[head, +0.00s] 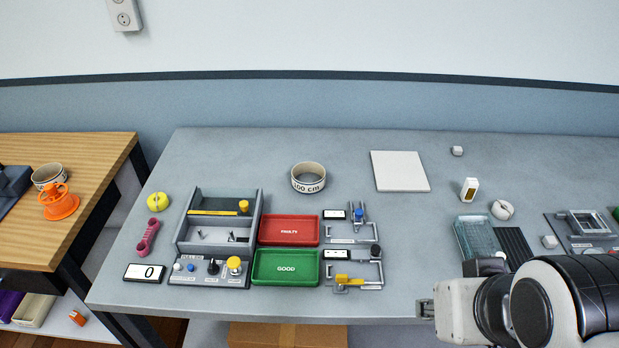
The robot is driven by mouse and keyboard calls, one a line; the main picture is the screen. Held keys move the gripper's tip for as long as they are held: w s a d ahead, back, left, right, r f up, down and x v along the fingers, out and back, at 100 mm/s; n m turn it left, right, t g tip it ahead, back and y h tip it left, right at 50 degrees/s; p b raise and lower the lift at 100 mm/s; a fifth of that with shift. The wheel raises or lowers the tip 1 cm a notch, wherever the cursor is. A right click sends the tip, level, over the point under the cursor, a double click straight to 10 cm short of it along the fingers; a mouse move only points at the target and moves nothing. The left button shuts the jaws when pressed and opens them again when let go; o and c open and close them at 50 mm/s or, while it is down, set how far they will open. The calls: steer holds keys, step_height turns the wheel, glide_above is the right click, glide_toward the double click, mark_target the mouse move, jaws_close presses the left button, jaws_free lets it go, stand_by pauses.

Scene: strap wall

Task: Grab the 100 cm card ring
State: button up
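The card ring (308,178) is a round, open-topped cream band with dark edges, marked "100 cm" on its front. It sits on the grey table behind the red tray, with clear surface around it. My gripper (425,308) shows at the front edge of the table, lower right, apart from the ring and well in front of it. Only a small part of its end is in view beside my white and black arm. I cannot tell whether its fingers are open or shut.
A red FAULTY tray (289,230) and green GOOD tray (286,267) lie in front of the ring. A grey fixture box (217,225) stands to the left. A white square plate (400,171) lies to the right. A similar ring (47,176) sits on the wooden table.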

steer(key=o, duration=1.6)
steer(key=shift+w+a, duration=0.1)
